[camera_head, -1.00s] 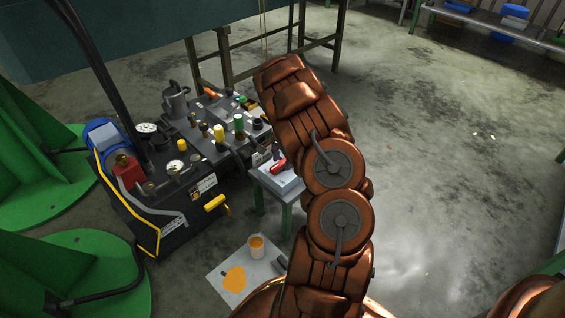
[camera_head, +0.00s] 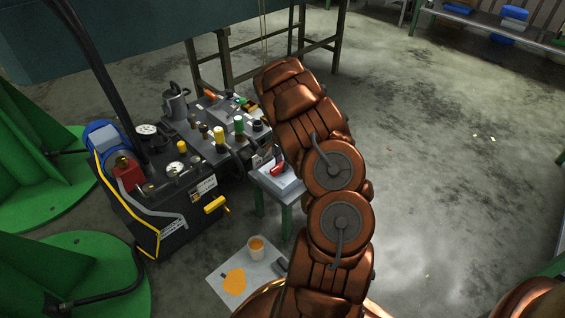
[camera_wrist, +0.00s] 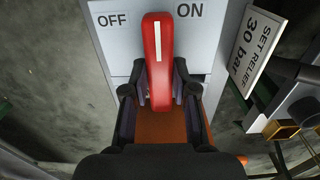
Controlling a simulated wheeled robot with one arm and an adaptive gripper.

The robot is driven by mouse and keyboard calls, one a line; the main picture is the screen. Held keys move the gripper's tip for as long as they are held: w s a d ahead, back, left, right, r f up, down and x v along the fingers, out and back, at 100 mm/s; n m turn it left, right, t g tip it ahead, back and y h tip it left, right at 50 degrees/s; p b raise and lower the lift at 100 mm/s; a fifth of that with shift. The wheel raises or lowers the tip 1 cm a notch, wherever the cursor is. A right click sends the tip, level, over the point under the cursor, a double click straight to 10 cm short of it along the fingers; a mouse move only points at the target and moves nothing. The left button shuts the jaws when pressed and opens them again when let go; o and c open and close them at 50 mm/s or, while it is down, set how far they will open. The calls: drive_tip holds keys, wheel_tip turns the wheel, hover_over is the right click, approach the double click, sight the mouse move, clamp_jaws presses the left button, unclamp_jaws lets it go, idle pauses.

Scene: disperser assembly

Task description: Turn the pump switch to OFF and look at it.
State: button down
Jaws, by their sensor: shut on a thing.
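The pump switch has a red handle (camera_wrist: 157,50) with a white stripe, on a light grey plate (camera_wrist: 205,50) in the wrist view. The handle stands between the OFF label (camera_wrist: 112,20) at its left and the ON label (camera_wrist: 190,10) at its right, pointing to neither label squarely. My gripper (camera_wrist: 158,82) is shut on the handle, with a dark finger on either side. In the head view the red handle (camera_head: 278,168) shows small above the grey switch box (camera_head: 283,184); my arm hides much of the area beside it.
The black pump unit (camera_head: 185,220) with gauges and coloured knobs stands left of the switch box. A SET RELIEF 30 bar sign (camera_wrist: 258,42) is at the right in the wrist view. A cup (camera_head: 256,248) stands on a stained sheet on the floor.

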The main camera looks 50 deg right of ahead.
drive_tip(key=n+p, duration=0.3)
drive_tip(key=shift+a+r+n, duration=0.15)
drive_tip(key=shift+n, duration=0.15)
drive_tip(key=n+p, duration=0.4)
drive_tip(key=n, duration=0.1)
drive_tip(key=n+p, duration=0.2)
drive_tip(key=n, duration=0.3)
drive_tip(key=shift+f+n+p, duration=0.2)
drive_tip(key=shift+n+p, duration=0.15)
drive_tip(key=shift+n, duration=1.75)
drive_tip(key=c, duration=0.9)
unclamp_jaws()
